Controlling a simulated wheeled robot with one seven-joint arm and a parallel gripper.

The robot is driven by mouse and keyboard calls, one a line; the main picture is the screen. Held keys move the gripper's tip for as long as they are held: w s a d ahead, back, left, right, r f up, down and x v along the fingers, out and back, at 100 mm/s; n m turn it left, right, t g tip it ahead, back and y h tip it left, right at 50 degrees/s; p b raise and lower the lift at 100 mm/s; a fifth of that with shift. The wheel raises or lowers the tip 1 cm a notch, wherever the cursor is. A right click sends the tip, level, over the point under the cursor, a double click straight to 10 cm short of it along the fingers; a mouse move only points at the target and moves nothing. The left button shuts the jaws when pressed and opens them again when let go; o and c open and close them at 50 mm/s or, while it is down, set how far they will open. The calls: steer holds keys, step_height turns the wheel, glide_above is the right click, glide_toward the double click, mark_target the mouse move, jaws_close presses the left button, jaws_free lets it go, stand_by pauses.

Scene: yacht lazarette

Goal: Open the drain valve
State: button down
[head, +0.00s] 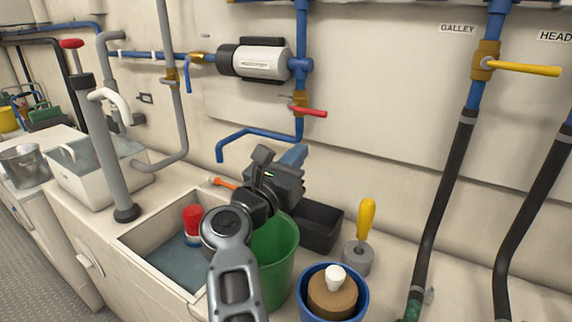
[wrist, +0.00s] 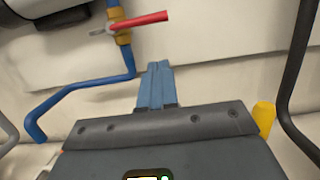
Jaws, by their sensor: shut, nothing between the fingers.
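A red-handled valve (head: 312,112) sits on a vertical blue pipe below the white-and-black cylinder. Its lever points right, across the pipe, on a brass body. A blue spout (head: 245,135) runs left from below it and bends down. No label shows on this valve, so I cannot confirm it is the drain valve. In the wrist view the red lever (wrist: 143,21) is at the top, with the spout (wrist: 75,92) at left. My gripper (head: 293,154) has its blue fingers shut and empty. It is below the lever, apart from it; my fingertips (wrist: 158,68) point toward the wall.
A yellow-handled valve (head: 520,68) is under the GALLEY label. The white-and-black cylinder (head: 262,60) is on the wall. Below my gripper are a green bucket (head: 280,262), a black bin (head: 322,225) and a yellow-handled tool (head: 366,222). Black hoses (head: 440,200) hang at right.

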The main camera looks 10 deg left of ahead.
mark_target(307, 110)
steer(key=w+d+r+p, duration=0.1)
steer(key=w+r, duration=0.3)
steer(key=w, duration=0.1)
steer(key=shift+d, duration=0.4)
steer(key=shift+s+r+n+p, duration=0.1)
steer(key=shift+r+n+p, duration=0.1)
steer(key=shift+n+p, duration=0.35)
